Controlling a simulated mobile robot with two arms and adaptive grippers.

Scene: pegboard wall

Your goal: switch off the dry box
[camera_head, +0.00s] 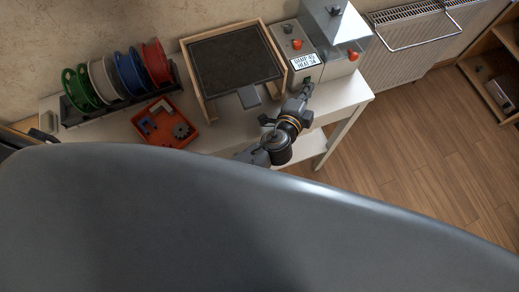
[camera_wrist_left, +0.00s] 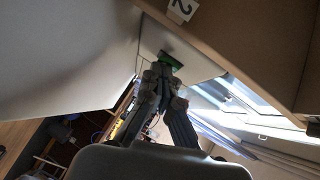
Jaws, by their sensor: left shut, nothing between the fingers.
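The dry box is most likely the grey unit (camera_head: 312,42) at the right end of the white table, with a clear-sided part, a white text label (camera_head: 304,61) and orange-red knobs (camera_head: 297,44). My left gripper (camera_head: 307,88) is at its front face, just below the label. In the left wrist view the shut fingers (camera_wrist_left: 165,66) meet at a small green part (camera_wrist_left: 172,61), likely a switch, on a pale panel. I cannot tell whether they touch it. Nothing is held. The fingertips partly hide the green part. My right gripper is out of view.
A framed dark plate (camera_head: 236,62) stands left of the unit. Further left are an orange tray (camera_head: 165,122) of small parts and a rack of coloured spools (camera_head: 103,80). A radiator (camera_head: 410,42) is at the right.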

